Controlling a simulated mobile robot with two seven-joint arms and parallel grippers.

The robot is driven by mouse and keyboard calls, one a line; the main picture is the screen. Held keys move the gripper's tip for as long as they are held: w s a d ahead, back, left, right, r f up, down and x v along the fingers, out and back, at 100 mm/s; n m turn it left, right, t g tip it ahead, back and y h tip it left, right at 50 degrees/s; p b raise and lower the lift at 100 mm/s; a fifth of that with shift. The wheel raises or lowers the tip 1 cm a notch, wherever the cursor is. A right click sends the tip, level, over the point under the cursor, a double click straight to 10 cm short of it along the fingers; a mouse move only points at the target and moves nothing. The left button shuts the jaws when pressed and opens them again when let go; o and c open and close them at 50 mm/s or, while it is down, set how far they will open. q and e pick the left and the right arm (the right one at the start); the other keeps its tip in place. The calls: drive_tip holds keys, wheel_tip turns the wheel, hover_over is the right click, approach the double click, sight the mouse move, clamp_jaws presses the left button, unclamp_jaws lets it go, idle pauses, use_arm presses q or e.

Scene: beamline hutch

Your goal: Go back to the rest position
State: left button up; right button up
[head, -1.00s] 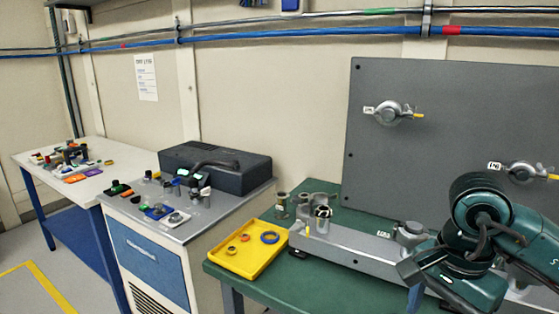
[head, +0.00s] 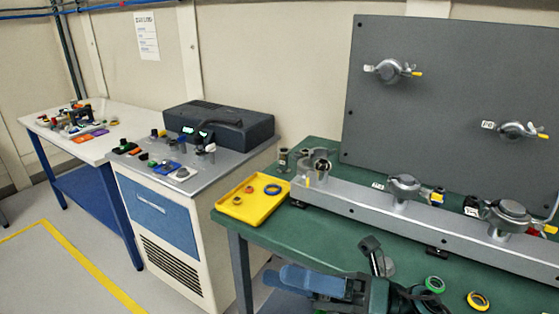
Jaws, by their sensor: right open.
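My right gripper (head: 282,279), with blue fingers, is at the bottom centre of the head view, in front of the near edge of the green table (head: 350,240). It points left, is open, and no object shows between its fingers. Part of my dark green right arm (head: 375,292) shows beside it at the bottom edge. My left gripper is not in view.
A grey rail with clamped fittings (head: 405,213) runs along the table before a grey panel (head: 430,90). A yellow tray (head: 250,208) holds several rings. Green (head: 435,284) and yellow (head: 478,301) rings lie near my arm. A cabinet (head: 160,215) stands left.

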drive_tip(key=w+d+f+m+t+h, duration=0.35)
drive_tip(key=f+m+t+h, duration=0.35)
drive_tip(key=m, duration=0.7)
drive_tip(key=w+d+f+m+t+h, duration=0.3)
drive_tip(key=d+f+m+t+h, duration=0.15)
drive_tip(key=m+t, duration=0.7)
drive_tip(key=s+d+f+m+g+h, duration=0.1)
drive_tip(key=s+f+m+g+h, duration=0.1)
drive_tip(key=f, duration=0.4)
drive_tip(key=s+d+f+m+g+h, duration=0.2)
drive_tip(key=s+f+m+g+h, duration=0.1)
drive_tip(key=s+f+m, duration=0.2)
drive_tip(key=s+d+f+m+g+h+p, duration=0.1)
drive_tip(key=s+f+m+g+h, duration=0.1)
drive_tip(key=f+m, duration=0.4)
wheel_tip(320, 180, down, 3)
drive_tip(key=shift+s+d+f+m+g, duration=0.1)
drive_tip(key=shift+s+d+m+g, duration=0.25)
drive_tip(key=shift+s+g, duration=0.55)
